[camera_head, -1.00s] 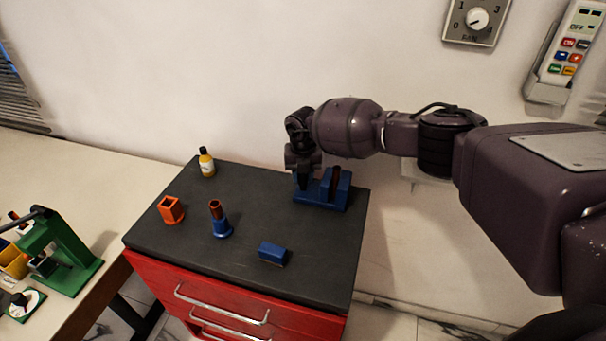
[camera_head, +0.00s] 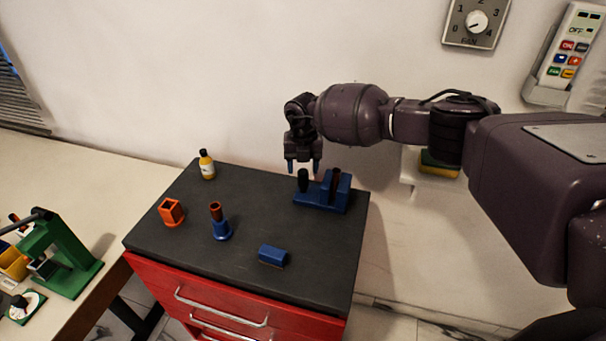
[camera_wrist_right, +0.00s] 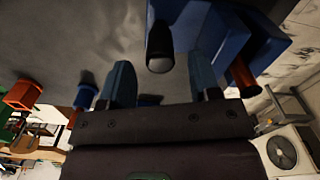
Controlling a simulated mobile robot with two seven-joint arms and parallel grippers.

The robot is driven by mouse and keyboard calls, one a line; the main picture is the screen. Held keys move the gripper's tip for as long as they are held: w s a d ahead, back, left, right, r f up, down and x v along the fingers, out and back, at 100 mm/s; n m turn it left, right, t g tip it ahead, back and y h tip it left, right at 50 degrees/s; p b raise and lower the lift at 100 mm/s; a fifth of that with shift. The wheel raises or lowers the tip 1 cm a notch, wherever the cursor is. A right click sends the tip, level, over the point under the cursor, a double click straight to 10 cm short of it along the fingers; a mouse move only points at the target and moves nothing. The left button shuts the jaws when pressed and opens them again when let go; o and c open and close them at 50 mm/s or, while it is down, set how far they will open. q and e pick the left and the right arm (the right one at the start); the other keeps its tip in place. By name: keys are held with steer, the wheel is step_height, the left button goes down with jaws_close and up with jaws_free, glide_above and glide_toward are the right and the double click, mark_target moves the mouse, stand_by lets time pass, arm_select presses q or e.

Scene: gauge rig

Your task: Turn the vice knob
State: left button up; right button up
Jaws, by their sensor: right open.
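The blue vice (camera_head: 325,194) stands on the dark cabinet top near its back right corner; it also shows in the right wrist view (camera_wrist_right: 236,45). Its dark knob (camera_head: 303,180) sticks up at the left end of the vice. In the right wrist view the black knob (camera_wrist_right: 160,47) lies ahead of the fingers, between their lines. My right gripper (camera_head: 304,169) points down just above and behind the knob, its two blue-tipped fingers apart and empty. The fingers also show in the right wrist view (camera_wrist_right: 163,84). My left gripper is in no view.
On the dark top (camera_head: 300,235) stand a yellow bottle (camera_head: 207,165), an orange square holder (camera_head: 172,212), a blue stand with a brown piece (camera_head: 221,224) and a blue block (camera_head: 272,255). A green press (camera_head: 62,256) is at left. The wall is close behind.

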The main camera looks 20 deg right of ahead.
mark_target(303, 171)
step_height(303, 171, up, 7)
steer(key=shift+f, duration=0.2)
stand_by(0.4)
